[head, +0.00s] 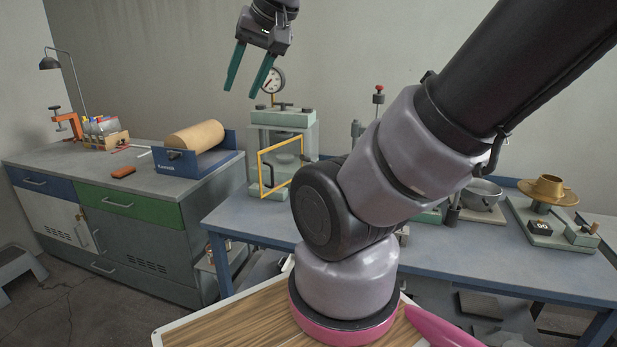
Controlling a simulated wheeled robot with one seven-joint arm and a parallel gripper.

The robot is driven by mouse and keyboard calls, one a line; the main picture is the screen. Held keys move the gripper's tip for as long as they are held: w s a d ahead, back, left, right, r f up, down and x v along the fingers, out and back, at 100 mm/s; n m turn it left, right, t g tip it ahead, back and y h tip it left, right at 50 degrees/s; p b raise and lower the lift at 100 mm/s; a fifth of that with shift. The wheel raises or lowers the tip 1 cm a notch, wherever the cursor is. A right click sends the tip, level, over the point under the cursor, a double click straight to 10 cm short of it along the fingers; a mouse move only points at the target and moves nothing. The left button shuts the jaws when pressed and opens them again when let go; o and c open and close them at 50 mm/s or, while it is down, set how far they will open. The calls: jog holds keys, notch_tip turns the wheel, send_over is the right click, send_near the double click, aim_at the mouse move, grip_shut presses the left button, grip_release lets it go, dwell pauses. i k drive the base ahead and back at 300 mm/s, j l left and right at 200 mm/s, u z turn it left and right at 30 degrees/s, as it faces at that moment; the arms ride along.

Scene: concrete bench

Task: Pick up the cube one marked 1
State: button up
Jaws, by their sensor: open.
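I cannot make out a cube marked 1 in the head view. A small dark block with a pale mark (540,227) sits at the right, on a green-grey base, but its mark is too small to read. My gripper (242,91) hangs high at the upper left of centre, its two teal fingers apart and pointing down, with nothing between them. It is well above the benches. My arm hides the middle of the blue-grey bench (440,240).
A press with a dial gauge and yellow frame (280,165) stands below my gripper. A tan roller (194,137) lies in a blue holder at left, near an orange-red block (123,171). A brass bowl (548,189) and a grey bowl (481,195) stand at right.

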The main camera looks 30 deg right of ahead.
aim_at(402, 235)
jog(key=z, duration=1.95)
jog(key=j+z, duration=0.2)
jog(key=z, duration=0.3)
jog(key=k+j+z, duration=0.1)
jog(key=z, duration=0.35)
jog(key=k+j+z, duration=0.1)
jog(key=j+z, duration=0.2)
jog(key=z, duration=0.2)
jog(key=k+j, duration=0.2)
